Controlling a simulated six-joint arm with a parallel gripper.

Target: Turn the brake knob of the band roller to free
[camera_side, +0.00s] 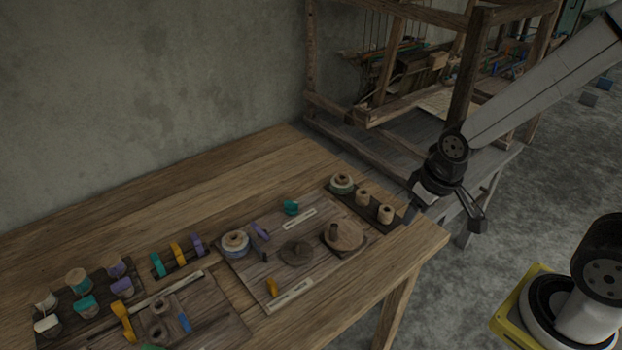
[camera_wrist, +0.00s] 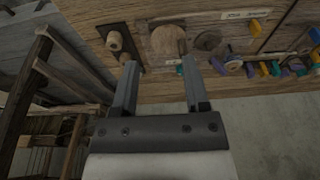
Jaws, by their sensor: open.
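My gripper (camera_side: 445,213) is open and empty, just past the table's right end in the side view. Its two fingers, well apart, also show in the wrist view (camera_wrist: 159,64). A round wooden piece with a short peg (camera_side: 343,235) sits on the board on the table, left of my gripper. It also shows beyond the fingertips in the wrist view (camera_wrist: 168,38). A flatter dark disc (camera_side: 296,252) lies beside it. I cannot tell which part is the band roller's brake knob, or how it is turned. My gripper touches none of these pieces.
A dark rack of spools (camera_side: 363,198) stands on the table (camera_side: 200,190) close to my gripper. Several coloured clips and spools crowd the table's left half. The wooden loom frame (camera_side: 465,85) rises behind my arm. Open floor lies right of the table.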

